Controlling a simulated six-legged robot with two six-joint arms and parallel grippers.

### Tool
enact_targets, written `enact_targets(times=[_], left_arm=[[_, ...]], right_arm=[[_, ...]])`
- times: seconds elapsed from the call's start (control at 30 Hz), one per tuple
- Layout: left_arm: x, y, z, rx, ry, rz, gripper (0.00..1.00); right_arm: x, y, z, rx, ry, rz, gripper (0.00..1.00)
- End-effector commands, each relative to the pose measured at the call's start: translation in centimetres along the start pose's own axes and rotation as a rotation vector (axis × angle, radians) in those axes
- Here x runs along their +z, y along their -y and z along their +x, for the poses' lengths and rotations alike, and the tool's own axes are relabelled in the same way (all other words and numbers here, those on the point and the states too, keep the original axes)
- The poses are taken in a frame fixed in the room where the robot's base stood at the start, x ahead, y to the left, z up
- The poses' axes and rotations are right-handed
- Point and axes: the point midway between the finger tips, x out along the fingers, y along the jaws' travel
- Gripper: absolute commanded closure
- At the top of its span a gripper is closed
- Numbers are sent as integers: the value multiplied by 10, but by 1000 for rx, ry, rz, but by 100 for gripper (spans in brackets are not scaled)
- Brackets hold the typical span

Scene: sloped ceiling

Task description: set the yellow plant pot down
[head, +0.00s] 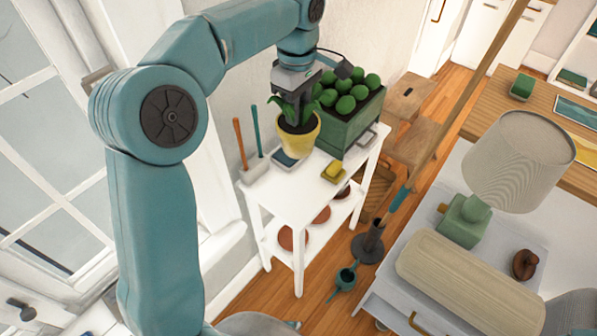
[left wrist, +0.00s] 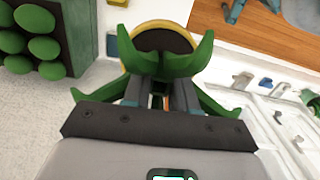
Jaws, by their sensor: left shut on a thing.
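The yellow plant pot (head: 298,136) holds dark soil and a green leafy plant. My left gripper (head: 296,118) is shut on the plant pot from above, among the leaves. The pot is upright, over the white side table (head: 310,181); I cannot tell whether its base touches the top. In the left wrist view the pot's yellow rim (left wrist: 130,57) and soil show beyond the leaves, with the left gripper (left wrist: 160,88) in front, its fingertips partly hidden by the leaves. My right gripper does not show.
The table's front left top is clear. A lamp (head: 518,160) stands at right.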

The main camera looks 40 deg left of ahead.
Motion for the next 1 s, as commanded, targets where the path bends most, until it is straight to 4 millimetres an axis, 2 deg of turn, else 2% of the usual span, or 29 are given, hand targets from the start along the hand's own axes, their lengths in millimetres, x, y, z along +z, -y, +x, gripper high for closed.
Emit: enact_targets(times=[0.17,0.5,0.6,0.77,1.0], left_arm=[[0,4,38,-3,0,-1,100],[0,4,127,-3,0,-1,100],[0,3,144,0,1,-1,100],[-1,1,156,2,-1,0,100],[-1,0,191,0,0,-1,100]], right_arm=[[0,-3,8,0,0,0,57],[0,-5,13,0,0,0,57],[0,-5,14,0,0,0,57],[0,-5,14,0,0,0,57],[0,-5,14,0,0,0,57]])
